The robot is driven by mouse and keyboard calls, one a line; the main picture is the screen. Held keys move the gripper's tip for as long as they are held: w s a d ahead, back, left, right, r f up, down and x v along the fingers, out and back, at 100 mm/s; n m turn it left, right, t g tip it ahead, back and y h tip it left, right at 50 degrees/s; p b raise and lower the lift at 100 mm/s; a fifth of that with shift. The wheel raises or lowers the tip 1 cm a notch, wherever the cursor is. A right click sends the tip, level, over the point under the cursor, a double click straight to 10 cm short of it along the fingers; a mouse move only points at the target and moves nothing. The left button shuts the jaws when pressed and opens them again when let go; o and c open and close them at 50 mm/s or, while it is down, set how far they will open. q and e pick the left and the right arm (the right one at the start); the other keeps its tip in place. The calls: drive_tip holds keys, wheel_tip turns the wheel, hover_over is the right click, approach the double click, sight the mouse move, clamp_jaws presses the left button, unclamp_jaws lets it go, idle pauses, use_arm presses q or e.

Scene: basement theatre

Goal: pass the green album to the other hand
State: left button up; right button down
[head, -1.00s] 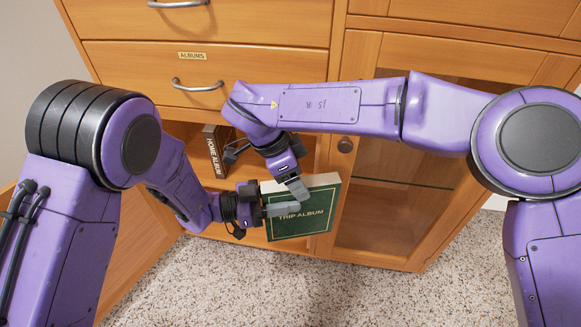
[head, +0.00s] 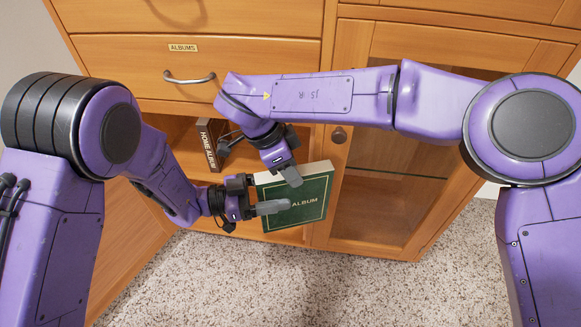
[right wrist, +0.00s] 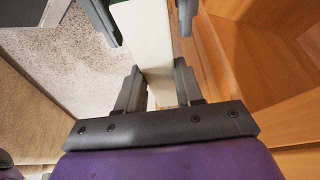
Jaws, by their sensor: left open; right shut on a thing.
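The green album (head: 308,193), a book with pale page edges, hangs in front of the cabinet. "ALBUM" is readable on its cover. My right gripper (head: 288,174) holds it from above, one finger lying on the front cover. In the right wrist view its fingers (right wrist: 158,88) press both sides of the pale page edge (right wrist: 150,40). My left gripper (head: 266,207) comes from the left, open around the album's left side. One of its fingers crosses the cover and hides the first word. Its other finger is hidden behind the album in the head view.
A brown "HOME ALBUM" (head: 209,147) stands on the open shelf behind. A drawer (head: 125,78) labelled ALBUMS is above it. A glass-door cabinet (head: 375,215) stands right of the album. The speckled floor (head: 300,285) in front is clear.

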use_arm(q)
drive_tip(key=v, duration=1)
drive_tip(key=s+a+f+n+t+y, duration=0.1)
drive_tip(key=s+f+n+t+y, duration=0.15)
drive_tip(key=f+n+y, duration=0.4)
drive_tip(key=s+a+f+n+t+y, duration=0.1)
drive_tip(key=s+f+n, duration=0.2)
drive_tip(key=f, duration=0.6)
drive_tip(key=s+a+f+n+t+y, duration=0.25)
drive_tip(key=f+n+y, duration=0.2)
drive_tip(key=f, duration=0.25)
drive_tip(key=s+a+f+n+g+y, duration=0.2)
drive_tip(key=s+a+n+g+y, duration=0.1)
drive_tip(key=s, duration=0.4)
drive_tip(key=s+a+f+n+g+y, duration=0.3)
drive_tip(key=s+a+n+y, duration=0.2)
drive_tip(key=s+a, duration=0.3)
drive_tip(key=shift+s+f+g+y, duration=0.3)
drive_tip(key=shift+s+g+y, duration=0.1)
drive_tip(key=shift+y, duration=0.1)
drive_tip(key=shift+a, duration=0.1)
